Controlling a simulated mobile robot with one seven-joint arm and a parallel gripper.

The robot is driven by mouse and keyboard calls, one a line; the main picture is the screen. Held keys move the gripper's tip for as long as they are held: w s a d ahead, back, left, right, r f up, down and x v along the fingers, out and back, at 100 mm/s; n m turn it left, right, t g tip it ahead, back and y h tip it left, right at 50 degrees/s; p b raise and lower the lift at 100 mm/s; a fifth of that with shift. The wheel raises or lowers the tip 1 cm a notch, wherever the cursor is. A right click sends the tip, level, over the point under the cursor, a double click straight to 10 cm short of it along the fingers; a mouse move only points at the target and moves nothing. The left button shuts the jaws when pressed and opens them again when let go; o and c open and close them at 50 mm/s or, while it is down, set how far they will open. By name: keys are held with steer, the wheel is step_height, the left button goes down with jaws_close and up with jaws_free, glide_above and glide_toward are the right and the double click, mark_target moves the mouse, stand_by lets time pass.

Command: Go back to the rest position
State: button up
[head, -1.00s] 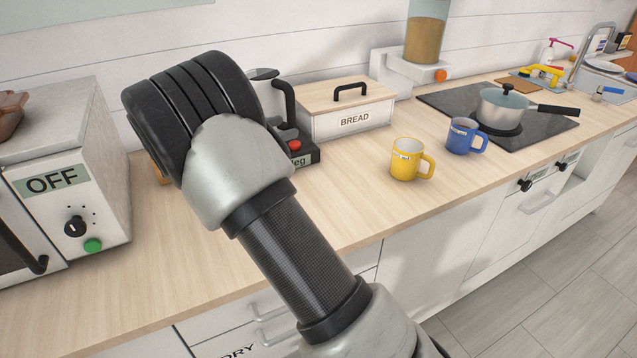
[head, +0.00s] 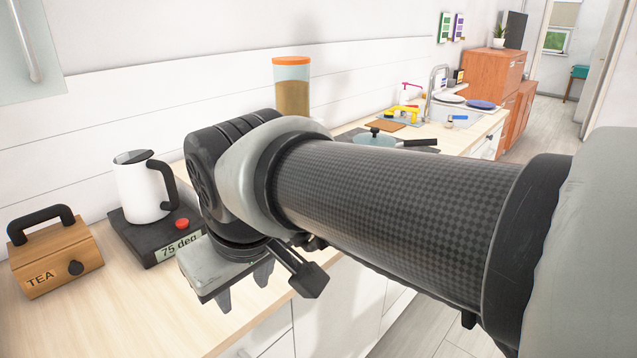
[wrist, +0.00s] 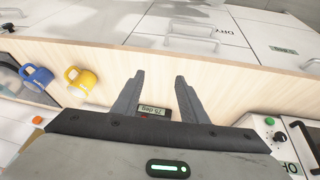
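My gripper (wrist: 157,95) shows in the wrist view with its two grey fingers apart and nothing between them. In the head view my gripper (head: 243,284) hangs fingers down near the front edge of the wooden counter (head: 120,315). My arm crosses the head view from the right and hides part of the counter and hob. Behind the fingers in the wrist view is the label of the kettle base (wrist: 153,111).
A white kettle (head: 143,190) and a wooden tea box (head: 55,258) stand left of my gripper. A pan (head: 378,140) and sink (head: 450,115) lie farther back. Blue (wrist: 37,76) and yellow (wrist: 80,80) mugs show in the wrist view. Floor (head: 425,325) is open below.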

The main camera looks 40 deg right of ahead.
steer(key=shift+s+a+f+m+t+y, duration=0.1)
steer(key=shift+s+a+m+t+y, duration=0.25)
steer(key=shift+s+a+m, duration=0.45)
steer(key=shift+s+d, duration=0.1)
steer(key=shift+d, duration=0.05)
step_height(320, 180, up, 16)
steer(key=p, duration=1.5)
steer(key=shift+f+p, duration=0.15)
steer(key=shift+p, duration=0.2)
